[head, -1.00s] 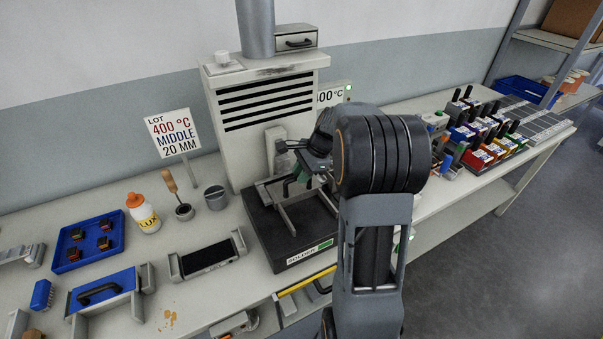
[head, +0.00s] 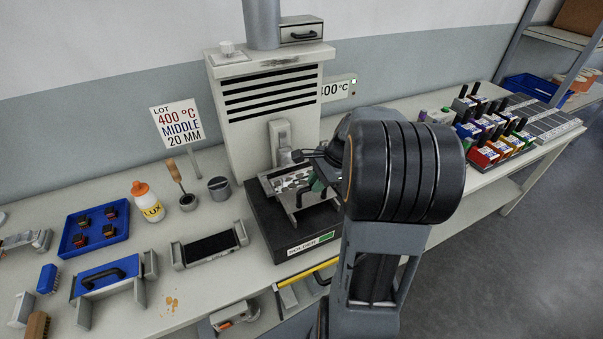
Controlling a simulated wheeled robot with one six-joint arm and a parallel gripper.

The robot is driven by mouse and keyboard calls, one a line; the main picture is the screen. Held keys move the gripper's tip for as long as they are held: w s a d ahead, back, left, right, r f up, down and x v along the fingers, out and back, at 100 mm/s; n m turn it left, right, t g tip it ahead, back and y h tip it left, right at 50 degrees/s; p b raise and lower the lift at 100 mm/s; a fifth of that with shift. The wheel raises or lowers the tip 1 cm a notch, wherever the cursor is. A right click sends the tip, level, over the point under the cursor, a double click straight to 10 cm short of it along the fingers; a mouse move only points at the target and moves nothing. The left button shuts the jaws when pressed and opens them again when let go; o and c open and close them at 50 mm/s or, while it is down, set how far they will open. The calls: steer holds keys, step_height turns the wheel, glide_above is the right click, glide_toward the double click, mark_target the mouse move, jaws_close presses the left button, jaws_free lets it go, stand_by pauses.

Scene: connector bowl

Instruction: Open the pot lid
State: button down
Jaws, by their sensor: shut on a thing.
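The solder pot (head: 262,222) is a black block labelled SOLDER under the tall white vented hood. A pale metal frame sits on top of it. Inside the frame a bright, speckled silvery surface (head: 287,181) shows. My gripper (head: 314,172) is over the right part of the pot, in front of the hood, and is largely hidden by my own dark wrist. It is shut on what appears to be the pot lid's handle, with a green patch beside it. The lid's outline and exact angle cannot be made out.
The white hood (head: 232,130) stands close behind my gripper. Left of the pot are a grey cup (head: 219,189), a flux bottle (head: 149,203), a black-topped holder (head: 209,247) and a blue tray (head: 75,238). Coloured bins (head: 487,152) stand to the right.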

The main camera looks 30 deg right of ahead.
steer(key=shift+s, duration=0.7)
steer(key=c, duration=1.1)
jaws_free()
steer(key=shift+a, duration=0.1)
steer(key=v, duration=1.4)
steer(key=shift+w, duration=0.1)
